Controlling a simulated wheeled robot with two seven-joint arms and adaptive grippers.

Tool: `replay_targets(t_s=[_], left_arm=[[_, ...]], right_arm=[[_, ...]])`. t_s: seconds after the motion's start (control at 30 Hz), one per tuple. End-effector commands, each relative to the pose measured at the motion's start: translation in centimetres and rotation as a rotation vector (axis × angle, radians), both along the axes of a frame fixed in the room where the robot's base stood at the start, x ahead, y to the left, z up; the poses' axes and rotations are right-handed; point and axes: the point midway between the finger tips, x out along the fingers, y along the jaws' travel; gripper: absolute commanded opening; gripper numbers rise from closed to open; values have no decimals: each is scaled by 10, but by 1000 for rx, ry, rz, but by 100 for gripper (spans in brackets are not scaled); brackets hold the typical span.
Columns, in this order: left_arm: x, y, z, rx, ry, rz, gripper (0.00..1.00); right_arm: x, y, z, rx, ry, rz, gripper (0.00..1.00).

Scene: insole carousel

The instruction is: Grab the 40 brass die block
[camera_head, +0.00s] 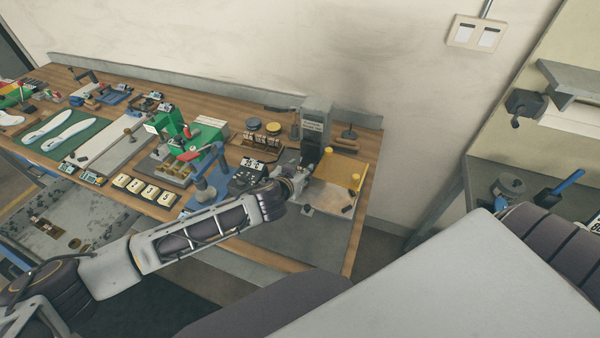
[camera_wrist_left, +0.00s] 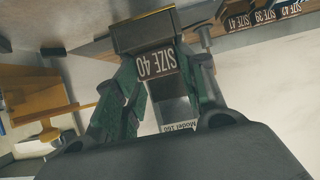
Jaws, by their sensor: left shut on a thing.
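The brass die block (camera_wrist_left: 147,32) shows in the left wrist view with an upside-down "SIZE 40" label. It sits between the dark green fingers of my left gripper (camera_wrist_left: 160,68), which is shut on it. In the head view my left gripper (camera_head: 299,177) is over the right part of the workbench, just in front of a grey press-like machine (camera_head: 316,112). The block cannot be made out there, being small and partly hidden by the gripper. My right gripper is out of view.
A wooden rack of other size-labelled blocks (camera_head: 262,143) stands left of the grey machine. Green machine (camera_head: 170,125) and cream numbered blocks (camera_head: 143,188) are further left. The wall is close behind.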

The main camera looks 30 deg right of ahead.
Motion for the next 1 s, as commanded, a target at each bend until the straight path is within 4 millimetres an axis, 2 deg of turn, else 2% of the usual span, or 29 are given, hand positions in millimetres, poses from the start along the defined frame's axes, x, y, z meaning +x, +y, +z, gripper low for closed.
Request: replay_targets(t_s=[0.27, 0.7, 1.0], left_arm=[[0, -1, 24, -4, -2, -2, 7], [0, -1, 86, -4, -2, 0, 7], [0, -1, 100, -2, -2, -1, 7]], right_arm=[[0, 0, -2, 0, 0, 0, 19], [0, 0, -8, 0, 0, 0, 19], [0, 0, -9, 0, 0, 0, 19]])
